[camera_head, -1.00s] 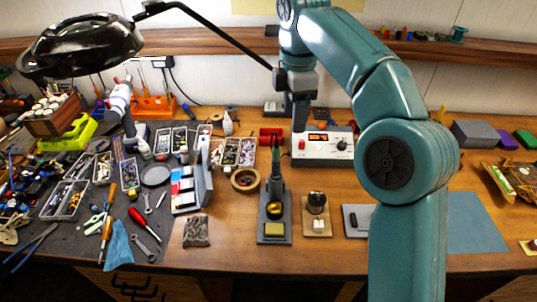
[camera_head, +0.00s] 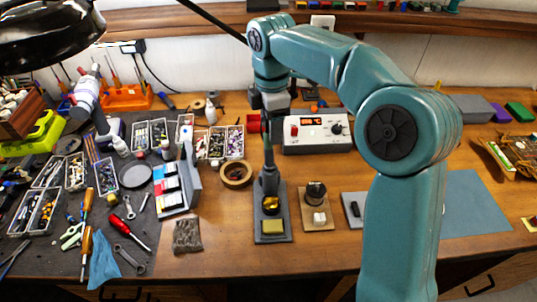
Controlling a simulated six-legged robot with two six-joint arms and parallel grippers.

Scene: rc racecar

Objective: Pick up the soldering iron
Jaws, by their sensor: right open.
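The soldering iron (camera_head: 268,168) stands upright in its grey stand (camera_head: 272,227), which has a yellow sponge at the front, near the middle of the bench in the head view. My right gripper (camera_head: 269,137) points down at the top of the iron's handle. It is open, with its fingertips overlapping the upper end of the handle in the picture. I cannot tell whether the fingers touch it or straddle it. My left gripper is not in view.
A white soldering station (camera_head: 318,133) stands behind to the right. A tape roll (camera_head: 236,174) lies left of the stand, and a small tan block with a dark tin (camera_head: 316,191) stands to its right. A black magnifier lamp (camera_head: 45,30) hangs at upper left.

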